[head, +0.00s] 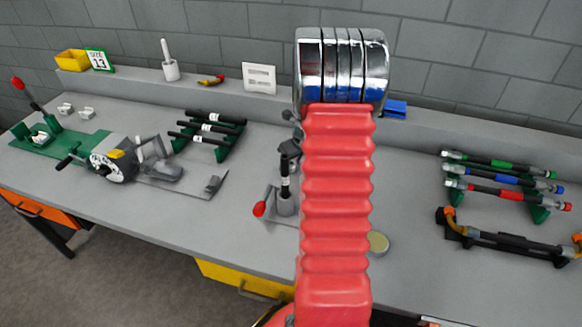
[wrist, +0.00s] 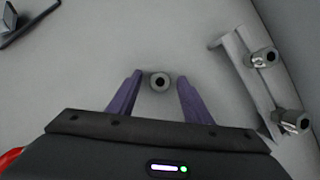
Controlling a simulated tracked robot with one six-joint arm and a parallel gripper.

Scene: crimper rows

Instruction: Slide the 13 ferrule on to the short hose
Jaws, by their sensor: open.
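My gripper (wrist: 158,88) is open in the wrist view. Its two purple fingers stand either side of a small grey round piece with a dark hole, which looks like a ferrule (wrist: 160,82), with a gap at each side. No size mark is readable on it. In the head view a short black hose with a white band (head: 285,185) stands upright in a small grey holder (head: 286,205) with a red knob, just left of my red arm. My gripper and the ferrule are hidden in the head view.
A grey strip (wrist: 238,75) with two metal fittings lies right of the fingers. A crimper (head: 112,160), a rack of black hoses (head: 208,128) and a green SIZE 13 sign (head: 99,61) are at left. Coloured hoses (head: 500,178) lie on a rack at right.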

